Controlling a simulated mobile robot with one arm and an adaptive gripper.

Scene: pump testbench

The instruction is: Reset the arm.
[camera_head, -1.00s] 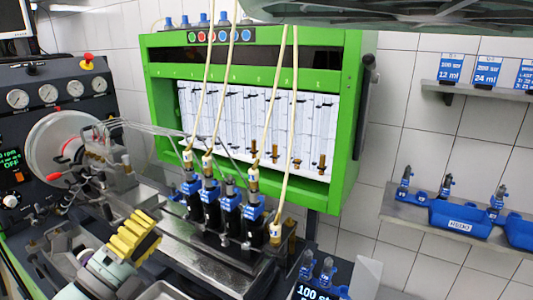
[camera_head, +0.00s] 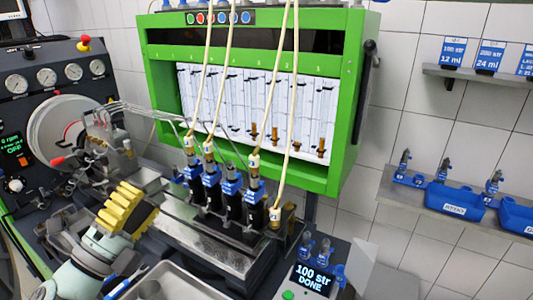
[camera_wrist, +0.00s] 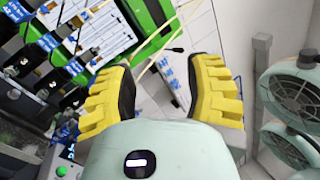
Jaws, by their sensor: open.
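My gripper (camera_head: 125,210) has yellow ribbed fingers and stands at the lower left of the head view, in front of the test bench. In the wrist view my gripper (camera_wrist: 160,95) shows both fingers spread apart with nothing between them. The pale green wrist (camera_head: 90,262) sits below the fingers. In the head view the fingers overlap the bench machinery in the picture. I cannot tell how far they are from it.
The green-framed bench cabinet (camera_head: 358,110) stands behind several black-and-blue injectors (camera_head: 232,200) with hoses. A display reading "100 str DONE" (camera_head: 313,279) and a metal tray (camera_head: 190,283) are in front. Wall shelves (camera_head: 400,192) are at right. Fans (camera_wrist: 295,95) show in the wrist view.

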